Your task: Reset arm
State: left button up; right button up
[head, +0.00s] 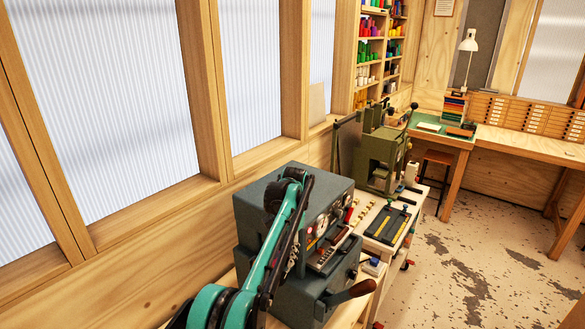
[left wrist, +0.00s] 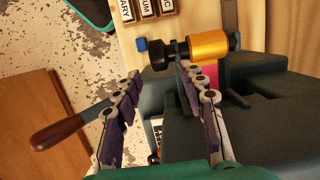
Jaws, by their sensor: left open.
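My left arm (head: 265,250), teal and black, reaches from the bottom left across the dark grey machine (head: 262,200) in the head view. A gold foil roll (left wrist: 208,45) sits on a shaft with a black knob (left wrist: 162,54), just beyond the right finger. I cannot tell whether that finger touches the knob or shaft. My right gripper is not in view.
The machine's lever has a brown handle (head: 350,293), also in the left wrist view (left wrist: 57,132). An olive-green press (head: 382,155) and a dark tray (head: 388,224) stand beyond. Shelves (head: 357,75) hold coloured rolls. The speckled floor (head: 470,270) is clear at right.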

pick_arm(q)
jog(key=s+a+n+t+h+b, duration=0.1)
jog(key=s+a+n+t+b, duration=0.1)
jog(key=s+a+b, duration=0.45)
jog(key=s+a+n+t+b, duration=0.2)
jog(key=s+a+t+b, duration=0.15)
jog(key=s, duration=0.65)
jog(key=s+a+f+n+t+b, duration=0.3)
jog(key=s+f+b, duration=0.4)
jog(key=s+f, duration=0.9)
jog(key=shift+s+a+f+t, duration=0.25)
jog(key=shift+s+a+t, duration=0.1)
jog(key=shift+s+a, duration=0.3)
